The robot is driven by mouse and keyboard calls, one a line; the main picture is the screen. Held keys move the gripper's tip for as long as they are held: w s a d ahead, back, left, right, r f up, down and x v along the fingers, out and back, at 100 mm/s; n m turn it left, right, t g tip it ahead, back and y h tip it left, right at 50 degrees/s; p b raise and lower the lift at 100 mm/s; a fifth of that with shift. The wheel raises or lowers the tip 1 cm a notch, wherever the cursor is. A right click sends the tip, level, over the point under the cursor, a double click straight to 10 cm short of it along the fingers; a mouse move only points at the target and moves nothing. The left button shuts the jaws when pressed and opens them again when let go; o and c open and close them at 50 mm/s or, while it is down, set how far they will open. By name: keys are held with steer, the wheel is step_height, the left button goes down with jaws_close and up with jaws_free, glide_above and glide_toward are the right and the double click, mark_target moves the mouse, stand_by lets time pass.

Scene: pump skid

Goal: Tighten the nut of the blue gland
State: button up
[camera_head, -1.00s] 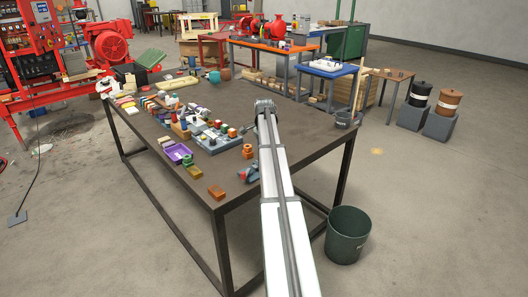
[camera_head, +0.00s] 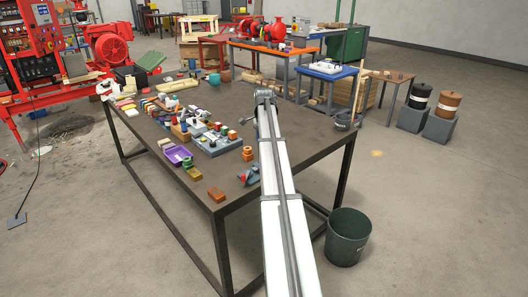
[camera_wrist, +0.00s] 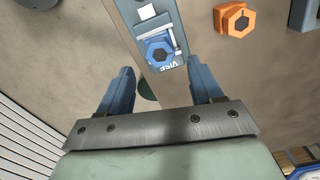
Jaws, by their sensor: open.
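The blue gland (camera_wrist: 158,50) shows in the wrist view, with a blue hex nut and a dark opening facing the camera. It sits in a blue-grey holder (camera_wrist: 171,18) with pale bars beside it and lettering on its near edge. My gripper (camera_wrist: 162,86) is open, with its two blue-grey fingers apart. The gland lies between and beyond the fingertips in the picture; I see no contact. In the head view my gripper (camera_head: 246,119) is small over the table and mostly hidden by my arm. I cannot make out the blue gland there.
An orange hex piece (camera_wrist: 234,20) lies right of the holder in the wrist view. In the head view, the dark table (camera_head: 310,135) carries a purple tray (camera_head: 178,155), orange block (camera_head: 216,194) and several small parts on its left. Its right side is mostly clear. A bin (camera_head: 347,236) stands below.

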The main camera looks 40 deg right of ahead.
step_height(320, 180, up, 9)
stand_by(0.3)
stand_by(0.5)
